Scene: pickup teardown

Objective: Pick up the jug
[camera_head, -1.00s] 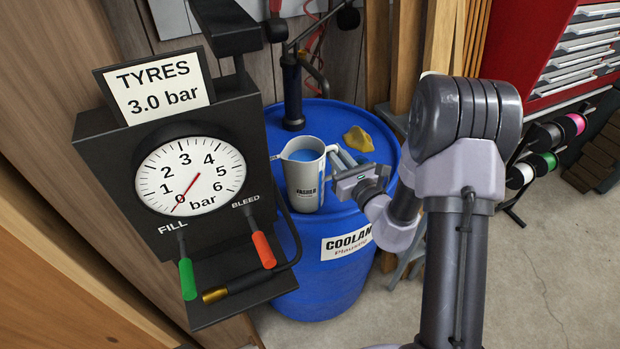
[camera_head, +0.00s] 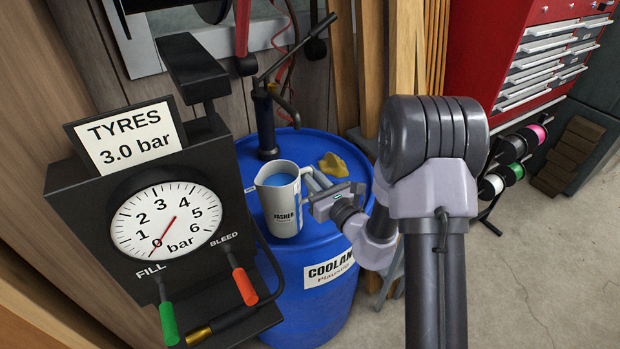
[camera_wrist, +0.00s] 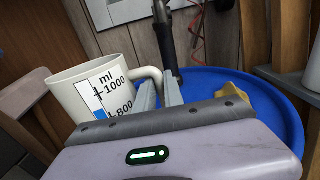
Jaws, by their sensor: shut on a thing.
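The white jug (camera_head: 281,205) holds blue liquid and is upright over the top of the blue coolant drum (camera_head: 328,235). My gripper (camera_head: 314,186) comes from the right and is shut on the jug's handle. In the wrist view the jug (camera_wrist: 98,88) shows its millilitre scale, and its handle reaches between the fingers of my gripper (camera_wrist: 160,94). I cannot tell whether the jug's base touches the drum lid.
A hand pump (camera_head: 265,120) rises from the drum behind the jug. A yellow cloth (camera_head: 333,165) lies on the lid. The tyre gauge stand (camera_head: 75,215) is close at the left. A red tool cabinet (camera_head: 490,60) stands at the back right.

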